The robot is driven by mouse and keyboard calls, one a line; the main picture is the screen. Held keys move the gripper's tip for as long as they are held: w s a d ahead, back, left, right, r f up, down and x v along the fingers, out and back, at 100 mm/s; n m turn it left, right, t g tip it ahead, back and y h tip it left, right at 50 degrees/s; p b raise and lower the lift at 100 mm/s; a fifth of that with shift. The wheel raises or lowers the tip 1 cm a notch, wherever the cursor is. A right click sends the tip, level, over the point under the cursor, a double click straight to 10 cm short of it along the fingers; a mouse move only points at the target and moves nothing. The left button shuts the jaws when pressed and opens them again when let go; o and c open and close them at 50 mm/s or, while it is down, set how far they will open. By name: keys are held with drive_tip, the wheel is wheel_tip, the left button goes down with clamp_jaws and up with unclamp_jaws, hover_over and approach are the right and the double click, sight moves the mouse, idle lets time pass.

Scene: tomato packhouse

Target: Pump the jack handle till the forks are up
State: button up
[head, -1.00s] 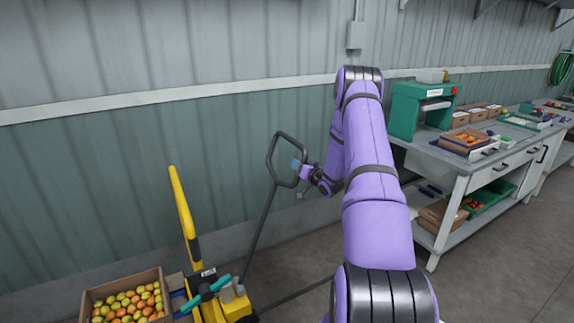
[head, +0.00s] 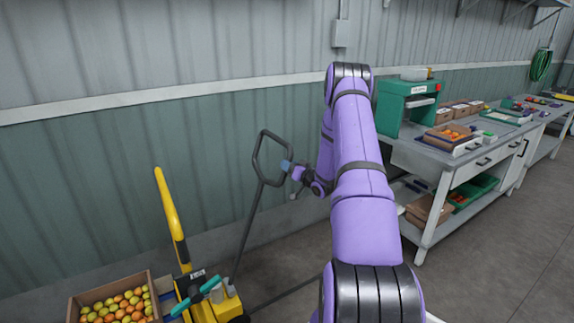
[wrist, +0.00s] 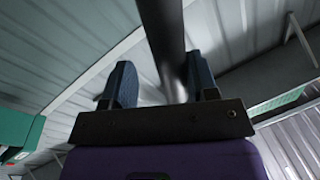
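The jack's dark handle (head: 247,225) rises from its yellow body (head: 222,308), leaning right, and ends in a loop (head: 257,150). My gripper (head: 287,166) is at the right side of this loop in the head view. In the wrist view, a dark bar of the handle (wrist: 163,30) runs between the two blue fingers of my gripper (wrist: 160,82). There is a gap between the left finger and the bar; the right finger is close to it. The fingers stand apart, open around the bar. The forks are hidden, so their height cannot be told.
A crate of tomatoes (head: 150,285) is beside the jack at lower left, near an upright yellow bar (head: 170,215). A wall (head: 80,190) runs behind. A workbench (head: 432,160) with a green machine (head: 393,108) stands at right. Floor at lower right is clear.

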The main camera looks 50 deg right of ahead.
drive_tip(key=s, duration=0.8)
drive_tip(key=shift+s+a+f, duration=0.25)
drive_tip(key=shift+a+f, duration=0.05)
drive_tip(key=shift+a, duration=0.15)
drive_tip(key=shift+w+r, duration=0.1)
